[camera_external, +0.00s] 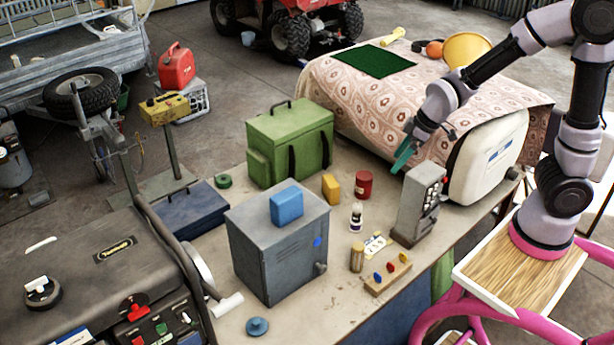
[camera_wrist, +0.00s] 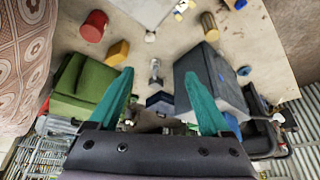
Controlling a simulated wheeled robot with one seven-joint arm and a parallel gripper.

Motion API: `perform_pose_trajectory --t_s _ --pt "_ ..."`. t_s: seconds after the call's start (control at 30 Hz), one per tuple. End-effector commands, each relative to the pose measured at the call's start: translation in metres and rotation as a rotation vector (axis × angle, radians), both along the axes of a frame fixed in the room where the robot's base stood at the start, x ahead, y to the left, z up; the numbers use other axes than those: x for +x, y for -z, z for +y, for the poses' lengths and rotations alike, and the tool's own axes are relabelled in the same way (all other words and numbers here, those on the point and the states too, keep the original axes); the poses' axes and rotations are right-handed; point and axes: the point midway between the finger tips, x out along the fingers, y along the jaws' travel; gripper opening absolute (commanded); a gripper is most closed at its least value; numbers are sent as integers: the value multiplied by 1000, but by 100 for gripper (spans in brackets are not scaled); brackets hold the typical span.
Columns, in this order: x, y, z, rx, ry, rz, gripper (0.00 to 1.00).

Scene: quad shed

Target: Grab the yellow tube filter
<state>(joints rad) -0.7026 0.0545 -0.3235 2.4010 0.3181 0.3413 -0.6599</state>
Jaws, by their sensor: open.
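A yellow tube-shaped piece (camera_external: 393,38) lies at the back of the cloth-covered table, and looks the most like the yellow tube filter. A tan, yellowish cylinder (camera_external: 357,257) stands on the work table; it also seems to show at the top of the wrist view (camera_wrist: 209,26). My gripper (camera_external: 403,157) hangs in the air near the front edge of the patterned cloth, beside the white rounded case. Its teal fingers are spread, with nothing between them in the wrist view (camera_wrist: 158,73). The yellow tube piece is not in the wrist view.
A green box (camera_external: 290,140), grey cabinet (camera_external: 275,245), red can (camera_external: 363,185) and yellow block (camera_external: 331,188) stand on the work table.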

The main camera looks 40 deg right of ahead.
Motion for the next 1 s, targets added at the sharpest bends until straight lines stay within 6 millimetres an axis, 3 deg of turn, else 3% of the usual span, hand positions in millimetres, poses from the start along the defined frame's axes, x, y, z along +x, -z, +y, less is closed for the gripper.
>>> perform_pose_trajectory --t_s 0.03,0.2,0.4,0.7,0.83,1.0 --pt "1 24 14 -55 -71 -1 82" --pt "6 92 47 -253 -316 -56 82" --pt "6 158 72 -507 -607 -151 82" --pt "6 225 100 -944 -1071 -352 82" --pt "8 240 117 -1175 -1290 -477 82" --pt "8 244 143 -1429 -1508 -624 82"
